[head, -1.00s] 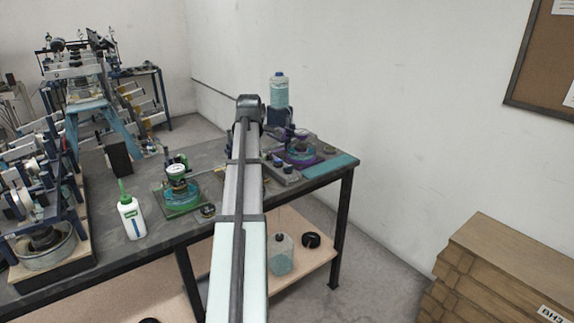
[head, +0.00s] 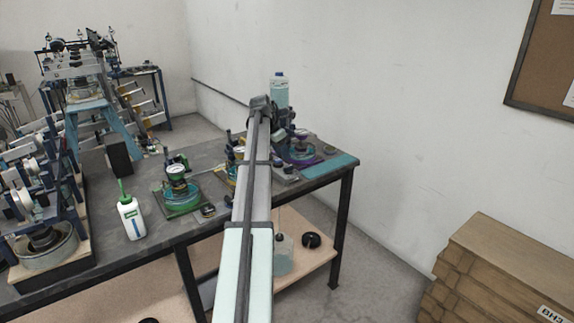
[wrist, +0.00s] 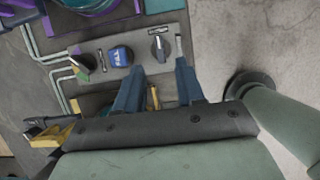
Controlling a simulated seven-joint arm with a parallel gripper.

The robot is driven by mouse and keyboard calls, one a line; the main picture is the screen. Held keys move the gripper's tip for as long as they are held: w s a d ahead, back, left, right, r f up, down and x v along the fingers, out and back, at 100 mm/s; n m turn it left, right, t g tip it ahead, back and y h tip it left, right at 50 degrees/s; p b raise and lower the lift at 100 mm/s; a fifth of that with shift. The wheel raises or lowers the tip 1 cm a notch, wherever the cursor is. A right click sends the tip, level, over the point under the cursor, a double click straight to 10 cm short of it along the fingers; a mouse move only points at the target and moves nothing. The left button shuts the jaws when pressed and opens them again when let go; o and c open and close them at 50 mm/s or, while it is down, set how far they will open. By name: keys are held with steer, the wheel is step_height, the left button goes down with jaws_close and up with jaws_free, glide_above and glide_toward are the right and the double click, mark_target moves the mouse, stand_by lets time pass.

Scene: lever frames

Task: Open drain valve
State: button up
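A grey valve panel (wrist: 115,52) lies ahead of my fingers in the wrist view. The fingertips are near the panel's lower edge, with the dark handle just beyond the gap. Contact cannot be told. In the head view my arm partly covers the panel (head: 285,173).
A green-marked knob (wrist: 84,62) and thin tubes are at the panel's left. A green-capped white bottle (head: 131,219) stands at left. The floor lies right of the panel.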

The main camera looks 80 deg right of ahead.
mark_target(287, 167)
steer(key=x, duration=0.6)
steer(key=shift+s+d+f, duration=0.1)
steer(key=shift+d+f, duration=0.05)
steer(key=shift+f, duration=0.25)
steer(key=shift+c, duration=0.3)
jaws_close()
